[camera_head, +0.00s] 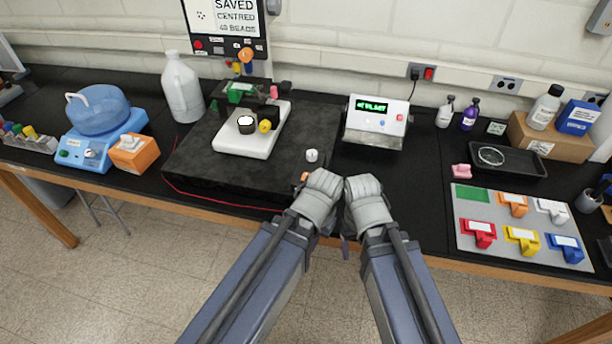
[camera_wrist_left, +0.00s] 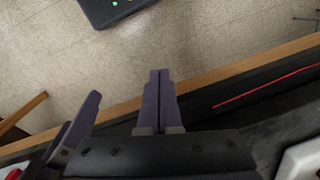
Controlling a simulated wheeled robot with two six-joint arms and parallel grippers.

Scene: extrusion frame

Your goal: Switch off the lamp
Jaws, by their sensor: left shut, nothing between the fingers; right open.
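No clear desk lamp shows in the head view. A white instrument (camera_head: 254,140) with a dark upright stands on the black mat; it carries a round dark cup (camera_head: 246,126) with a pale, bright top and a yellow knob (camera_head: 265,126). I cannot tell whether this is the lamp. My right gripper (camera_head: 347,240) is open at the table's front edge, its fingers mostly hidden by the wrist. My left gripper (camera_wrist_left: 160,80) is shut and empty in the left wrist view. Both are apart from the instrument, nearer the front and to its right.
A white box with a green display (camera_head: 376,118) stands behind the grippers. A small white cylinder (camera_head: 312,156) is on the mat (camera_head: 215,172). A blue device (camera_head: 100,140) and a jug (camera_head: 182,88) stand left. A tray of coloured holders (camera_head: 480,255) lies right.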

